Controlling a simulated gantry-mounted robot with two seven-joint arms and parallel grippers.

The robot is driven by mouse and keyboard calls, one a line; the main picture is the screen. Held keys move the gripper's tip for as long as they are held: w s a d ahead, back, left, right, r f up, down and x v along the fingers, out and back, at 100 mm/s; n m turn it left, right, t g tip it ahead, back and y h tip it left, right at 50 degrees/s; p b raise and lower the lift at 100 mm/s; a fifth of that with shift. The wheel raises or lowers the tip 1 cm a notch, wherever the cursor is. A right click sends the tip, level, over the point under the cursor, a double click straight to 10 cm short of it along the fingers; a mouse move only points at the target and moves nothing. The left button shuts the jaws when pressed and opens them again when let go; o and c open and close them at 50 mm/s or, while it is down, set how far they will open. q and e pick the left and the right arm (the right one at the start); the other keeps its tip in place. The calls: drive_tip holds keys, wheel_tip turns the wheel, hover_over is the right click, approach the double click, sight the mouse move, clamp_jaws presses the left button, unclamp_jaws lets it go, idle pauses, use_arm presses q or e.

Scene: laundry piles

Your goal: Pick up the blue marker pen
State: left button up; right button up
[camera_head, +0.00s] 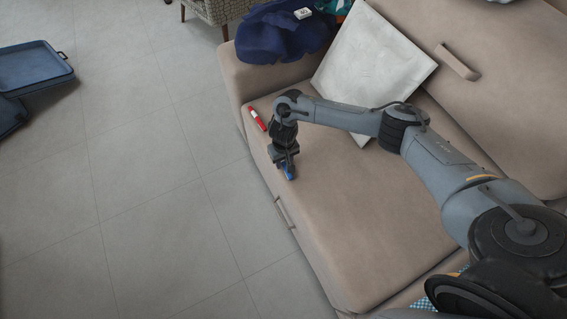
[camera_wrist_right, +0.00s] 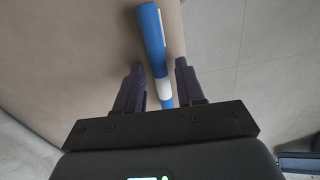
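The blue marker pen (camera_head: 290,173), blue with a white band, lies on the beige sofa seat near its front edge. My right gripper (camera_head: 287,166) is right over it, pointing down. In the right wrist view the pen (camera_wrist_right: 153,32) runs lengthwise between the two dark fingers of the gripper (camera_wrist_right: 160,82). The fingers are apart, with a gap visible on each side of the pen. The pen's near end is hidden behind the gripper's body. My left gripper is not in view.
A red marker (camera_head: 257,119) lies on the seat beside my right wrist. A white cushion (camera_head: 372,62) leans on the backrest, and dark blue cloth (camera_head: 284,32) lies over the armrest. The seat's middle is clear.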

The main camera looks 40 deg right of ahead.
clamp_jaws()
